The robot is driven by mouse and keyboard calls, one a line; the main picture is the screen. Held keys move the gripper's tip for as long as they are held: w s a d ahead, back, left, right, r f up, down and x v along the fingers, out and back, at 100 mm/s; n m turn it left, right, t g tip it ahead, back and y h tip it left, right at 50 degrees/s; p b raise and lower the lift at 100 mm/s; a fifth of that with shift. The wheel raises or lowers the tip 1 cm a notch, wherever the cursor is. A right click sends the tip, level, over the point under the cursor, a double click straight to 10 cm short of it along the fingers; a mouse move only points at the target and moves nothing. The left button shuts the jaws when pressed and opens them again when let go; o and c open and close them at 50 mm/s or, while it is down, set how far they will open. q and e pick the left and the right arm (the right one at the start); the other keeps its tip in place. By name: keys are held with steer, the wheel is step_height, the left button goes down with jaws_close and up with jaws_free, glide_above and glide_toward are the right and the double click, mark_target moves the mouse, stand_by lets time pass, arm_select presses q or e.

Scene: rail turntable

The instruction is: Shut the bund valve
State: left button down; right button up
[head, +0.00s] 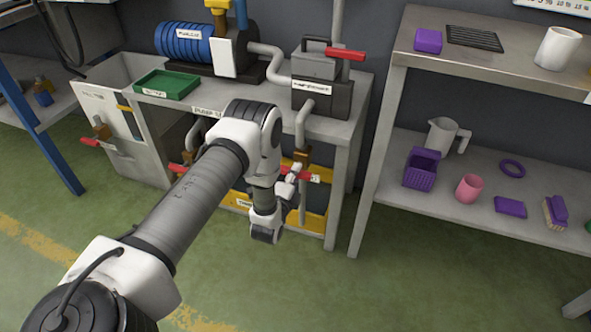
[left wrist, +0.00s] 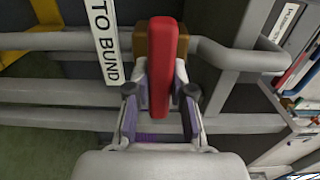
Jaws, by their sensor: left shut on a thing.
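The bund valve has a red lever (left wrist: 165,70) and a brass-brown body (left wrist: 143,45) in the left wrist view. A white label reading "TO BUND" (left wrist: 105,40) is beside it. My left gripper (left wrist: 160,92) is shut on the red lever, with one finger on each side of it. In the head view, the red lever (head: 298,173) is below the bench top at its right end, on a pipe under the grey pump box. My left gripper (head: 289,180) is at this lever, partly hidden by my wrist. My right gripper is not in view.
Another red lever (head: 90,142) is on the white tank at left, and one (head: 177,168) is under the bench. A third (head: 345,54) tops the grey box. The shelf unit (head: 395,185) at right holds purple items and mugs. Yellow bins are beneath the bench.

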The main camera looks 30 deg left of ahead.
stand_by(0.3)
arm_select(q)
steer(key=c, duration=1)
jaws_free()
steer(key=shift+s, duration=0.1)
steer(key=v, duration=0.7)
steer(key=shift+s+d, duration=0.1)
